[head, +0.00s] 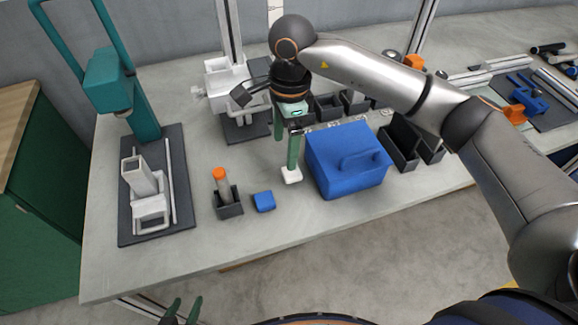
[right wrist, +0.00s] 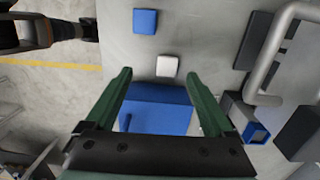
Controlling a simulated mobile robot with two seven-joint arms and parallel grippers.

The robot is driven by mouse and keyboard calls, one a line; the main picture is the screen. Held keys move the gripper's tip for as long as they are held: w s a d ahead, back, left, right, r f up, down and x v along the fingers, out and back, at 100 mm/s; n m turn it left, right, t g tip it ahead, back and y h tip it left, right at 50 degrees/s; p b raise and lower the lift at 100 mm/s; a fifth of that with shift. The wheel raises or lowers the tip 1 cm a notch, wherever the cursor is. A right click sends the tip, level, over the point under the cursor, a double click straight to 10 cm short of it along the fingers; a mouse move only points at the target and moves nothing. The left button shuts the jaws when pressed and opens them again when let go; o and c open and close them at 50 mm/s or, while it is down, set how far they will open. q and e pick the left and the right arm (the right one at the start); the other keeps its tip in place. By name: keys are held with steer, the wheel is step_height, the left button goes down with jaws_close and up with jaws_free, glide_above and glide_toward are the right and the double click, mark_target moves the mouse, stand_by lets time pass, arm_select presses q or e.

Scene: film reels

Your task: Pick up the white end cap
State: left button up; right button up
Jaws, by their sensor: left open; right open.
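The white end cap (head: 291,175) is a small white block lying on the grey bench, between the small blue block and the big blue box. In the right wrist view the white end cap (right wrist: 167,66) lies just beyond the fingertips, within the gap between them in the picture. My right gripper (head: 286,151) points down over the bench with its green fingers apart and empty. It also shows in the right wrist view (right wrist: 157,76). In the head view one fingertip overlaps the cap's top edge; contact cannot be told. My left gripper (head: 183,306) is open at the bottom edge, off the bench.
The blue box with a handle (head: 345,162) stands close right of the cap. A small blue block (head: 264,201) lies to its left, beside a dark holder (head: 229,206) with an orange-topped cylinder (head: 221,182). Dark bins (head: 398,143) stand behind. Bare bench lies in front.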

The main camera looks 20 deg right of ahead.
steer(key=w+d, duration=0.1)
steer(key=d, duration=0.1)
steer(key=p, duration=0.1)
glide_above(292, 173)
steer(key=shift+h, duration=0.4)
step_height(292, 173, down, 6)
steer(key=shift+r, duration=0.1)
steer(key=shift+w+f+p, duration=0.2)
steer(key=shift+f+p, duration=0.5)
steer(key=shift+f, duration=2.25)
jaws_close()
